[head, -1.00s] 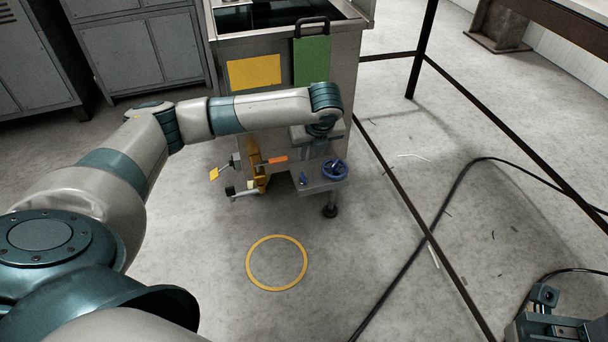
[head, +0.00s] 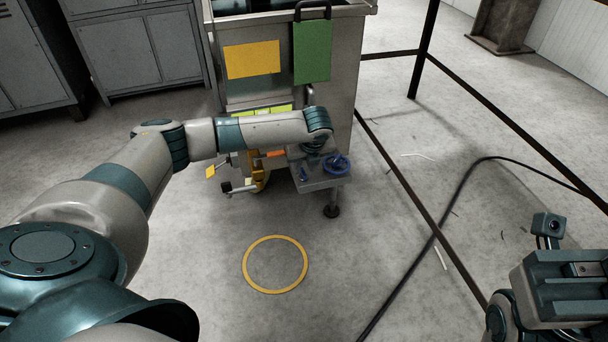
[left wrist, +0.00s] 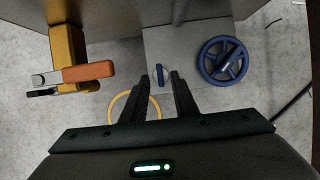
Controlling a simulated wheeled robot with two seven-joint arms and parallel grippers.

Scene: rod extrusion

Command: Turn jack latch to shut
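The jack latch, a small blue lever, stands upright on a grey plate. It shows in the left wrist view (left wrist: 159,75) and in the head view (head: 302,172). A blue handwheel (head: 336,164) is to its right on the same plate, also in the left wrist view (left wrist: 222,61). My left gripper (left wrist: 160,80) is open, and in the left wrist view the latch appears between its fingertips. I cannot tell whether they touch it. In the head view my wrist largely hides this gripper. My right gripper (head: 575,285) is partly in view at the lower right, its fingers unclear.
An orange handle (left wrist: 88,72) on a yellow bracket (left wrist: 67,45) is left of the latch. The metal cart (head: 340,90) rises behind the plate. A yellow ring (head: 275,292) marks open floor in front. A black cable (head: 440,220) lies at right.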

